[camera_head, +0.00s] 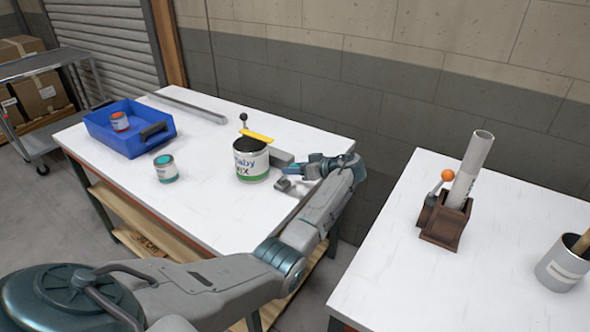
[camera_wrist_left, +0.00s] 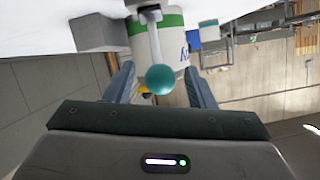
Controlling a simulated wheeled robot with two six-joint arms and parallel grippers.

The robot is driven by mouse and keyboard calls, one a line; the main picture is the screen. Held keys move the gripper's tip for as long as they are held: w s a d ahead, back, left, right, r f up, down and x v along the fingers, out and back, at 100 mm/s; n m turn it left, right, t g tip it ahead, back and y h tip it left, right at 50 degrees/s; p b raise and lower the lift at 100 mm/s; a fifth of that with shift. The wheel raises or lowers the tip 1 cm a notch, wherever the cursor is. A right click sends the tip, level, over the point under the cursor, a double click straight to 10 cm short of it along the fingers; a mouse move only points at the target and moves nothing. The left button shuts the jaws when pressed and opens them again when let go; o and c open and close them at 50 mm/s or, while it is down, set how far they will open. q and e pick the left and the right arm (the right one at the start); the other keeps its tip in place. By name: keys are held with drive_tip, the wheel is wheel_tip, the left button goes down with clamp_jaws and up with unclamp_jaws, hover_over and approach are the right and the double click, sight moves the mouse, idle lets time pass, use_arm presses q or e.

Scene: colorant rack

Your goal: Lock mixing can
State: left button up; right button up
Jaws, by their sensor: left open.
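The mixing can (camera_head: 251,162), white with a green bottom band and dark lettering, stands upright near the back right of the white table. A yellow bar (camera_head: 256,136) lies across its top, and a black ball on a thin rod (camera_head: 243,118) rises behind it. My left gripper (camera_head: 287,184) is at the can's right side, open. In the upside-down left wrist view, a teal ball knob (camera_wrist_left: 160,79) on a grey lever (camera_wrist_left: 154,38) shows between the spread fingers (camera_wrist_left: 160,88), in front of the can (camera_wrist_left: 152,48). Contact with the knob cannot be told. My right gripper is out of view.
A grey block (camera_head: 280,158) sits beside the can. A small teal-lidded can (camera_head: 165,170) and a blue bin (camera_head: 130,142) holding a red-topped can (camera_head: 120,121) stand to the left. A second table (camera_head: 390,275) carries a brown holder (camera_head: 444,226) with a grey tube. A gap separates the tables.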

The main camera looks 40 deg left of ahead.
use_arm(q)
drive_tip(key=b+v, duration=0.2)
drive_tip(key=v, duration=0.8)
drive_tip(key=shift+d+b, duration=0.2)
drive_tip(key=shift+b, duration=0.15)
